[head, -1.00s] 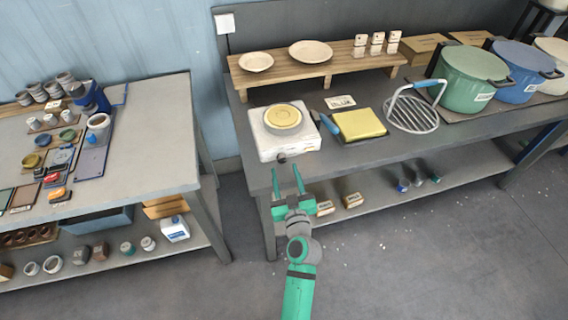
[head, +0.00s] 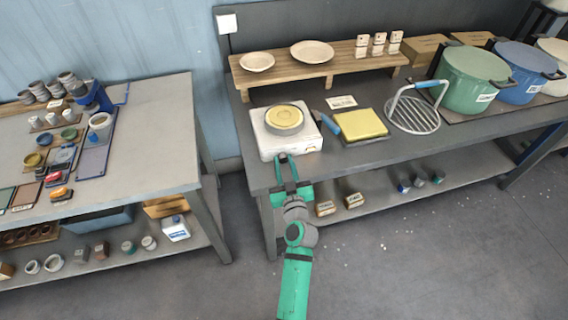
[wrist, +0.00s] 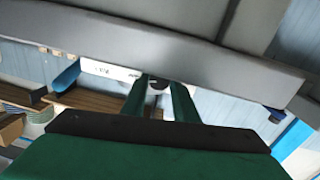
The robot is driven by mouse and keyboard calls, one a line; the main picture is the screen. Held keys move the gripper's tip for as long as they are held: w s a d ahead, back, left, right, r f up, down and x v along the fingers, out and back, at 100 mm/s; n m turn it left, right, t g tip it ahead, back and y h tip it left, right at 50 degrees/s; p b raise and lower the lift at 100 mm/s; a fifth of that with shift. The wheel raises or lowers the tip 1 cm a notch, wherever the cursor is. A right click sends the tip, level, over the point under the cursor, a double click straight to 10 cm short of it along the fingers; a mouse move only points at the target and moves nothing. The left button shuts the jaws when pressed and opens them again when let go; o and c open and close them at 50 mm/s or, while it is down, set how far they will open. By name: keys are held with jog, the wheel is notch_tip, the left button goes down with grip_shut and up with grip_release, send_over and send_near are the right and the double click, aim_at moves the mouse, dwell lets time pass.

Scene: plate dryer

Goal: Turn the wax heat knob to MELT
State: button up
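The wax heater (head: 290,143) is a white box with a round yellow wax pan on top, near the front left corner of the dark bench. Its small dark heat knob (wrist: 157,86) shows between my fingertips in the wrist view. My gripper (head: 285,157) reaches up from the front, with its two green fingers at the heater's front face. The knob's pointer and the MELT mark are too small or hidden to read. Part of the heater's white front (wrist: 108,70) shows in the wrist view.
A blue-handled tool (head: 327,122) and a yellow block (head: 361,124) lie right of the heater. A wooden shelf (head: 318,70) with two plates stands behind. The bench edge runs just below my fingers. A second table (head: 150,130) stands left, across a gap.

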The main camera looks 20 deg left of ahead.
jog(key=m, duration=0.4)
jog(key=shift+s+d+m+g, duration=0.1)
jog(key=shift+d+m+g, duration=0.05)
jog(key=shift+m+g, duration=0.15)
jog(key=shift+m, duration=2)
jog(key=o, duration=1.1)
jog(key=shift+w, duration=0.2)
jog(key=shift+c, duration=0.2)
jog(key=shift+s+a+f, duration=0.1)
jog(key=shift+a, duration=0.1)
jog(key=shift+d+f, duration=0.15)
jog(key=shift+d, duration=0.1)
